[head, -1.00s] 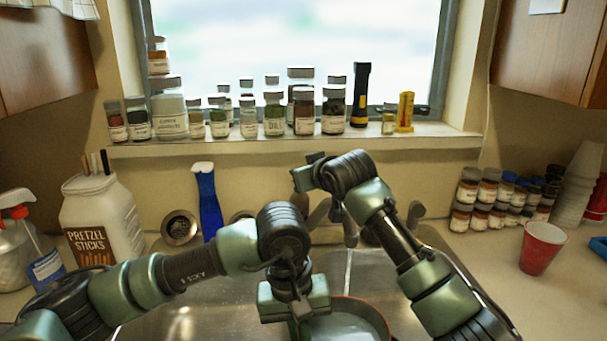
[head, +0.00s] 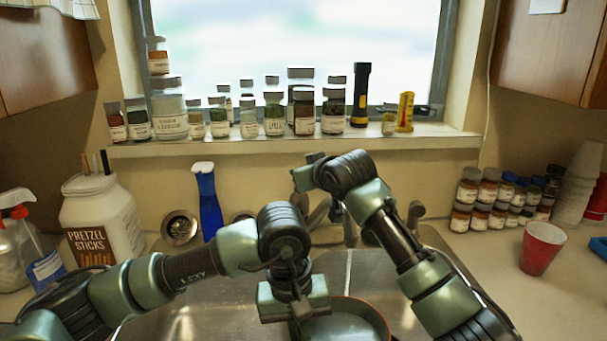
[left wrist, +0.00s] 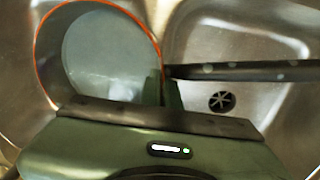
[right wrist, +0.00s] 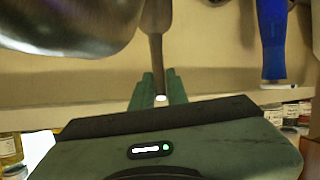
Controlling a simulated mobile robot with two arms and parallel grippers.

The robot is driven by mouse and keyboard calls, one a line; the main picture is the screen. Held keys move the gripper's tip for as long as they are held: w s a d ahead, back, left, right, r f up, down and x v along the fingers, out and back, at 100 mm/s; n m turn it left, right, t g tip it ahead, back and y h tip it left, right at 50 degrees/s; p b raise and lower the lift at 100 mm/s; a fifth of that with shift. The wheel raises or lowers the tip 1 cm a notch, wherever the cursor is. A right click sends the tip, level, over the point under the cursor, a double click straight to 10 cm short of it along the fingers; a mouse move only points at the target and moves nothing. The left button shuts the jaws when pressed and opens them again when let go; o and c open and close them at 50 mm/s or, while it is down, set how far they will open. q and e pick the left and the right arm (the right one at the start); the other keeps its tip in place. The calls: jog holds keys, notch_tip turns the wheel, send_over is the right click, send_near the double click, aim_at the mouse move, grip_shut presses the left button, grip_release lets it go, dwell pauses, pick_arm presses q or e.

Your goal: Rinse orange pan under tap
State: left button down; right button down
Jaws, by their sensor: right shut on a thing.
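The orange pan (head: 388,325) is in the sink, partly hidden by my left arm in the head view. In the left wrist view, the pan's orange rim (left wrist: 42,42) rings a pale grey inside, and its dark handle (left wrist: 235,71) reaches right above the drain. My left gripper (left wrist: 163,82) has its fingers close together around the pan's rim by the handle. The metal tap (head: 349,228) stands behind the sink. My right gripper (right wrist: 160,88) is shut on the tap's lever (right wrist: 157,45). I cannot tell whether water is running.
A pretzel sticks jar (head: 100,215) and spray bottle (head: 20,230) stand left. A blue bottle (head: 208,200) is behind the sink. Spice jars (head: 275,118) line the sill. A red cup (head: 541,248) and more jars (head: 488,195) are at right.

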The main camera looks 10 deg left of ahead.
jog(key=shift+f, duration=0.2)
jog(key=shift+s+d+f+t, duration=0.15)
jog(key=shift+s+t, duration=0.2)
jog(key=shift+t, duration=0.25)
jog(key=c, duration=1.4)
grip_release()
jog(key=shift+s, duration=0.1)
jog(key=v, duration=1.2)
jog(key=shift+d, duration=0.2)
